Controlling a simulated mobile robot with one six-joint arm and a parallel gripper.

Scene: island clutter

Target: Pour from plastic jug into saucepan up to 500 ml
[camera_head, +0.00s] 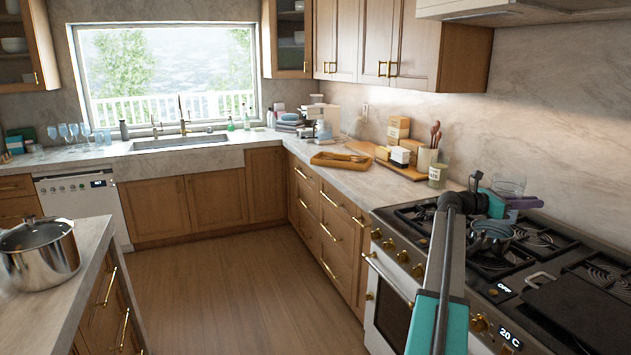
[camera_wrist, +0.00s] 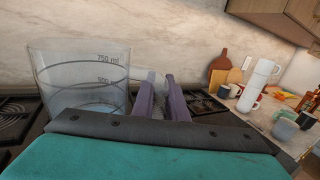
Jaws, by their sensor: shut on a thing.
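The clear plastic jug (camera_wrist: 82,75) stands large at the left of the wrist view, with a 750 ml mark and a lower, blurred mark. A darker ring below them looks like a liquid surface, but its exact level is unclear. In the head view the jug (camera_head: 509,186) is above the back of the stove, roughly upright. My gripper (camera_wrist: 158,80) has its purple fingers shut at the jug's right side; the gripped part, likely the handle, is mostly hidden. The metal saucepan (camera_head: 490,238) sits on a stove burner below my gripper, partly covered by my arm. Its inside is not clear.
The stove (camera_head: 480,290) has black grates and a dark griddle at front right. A utensil crock (camera_head: 428,160) and a labelled jar (camera_head: 437,176) stand on the counter left of the stove. A large lidded pot (camera_head: 40,253) is on the island. The floor between is clear.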

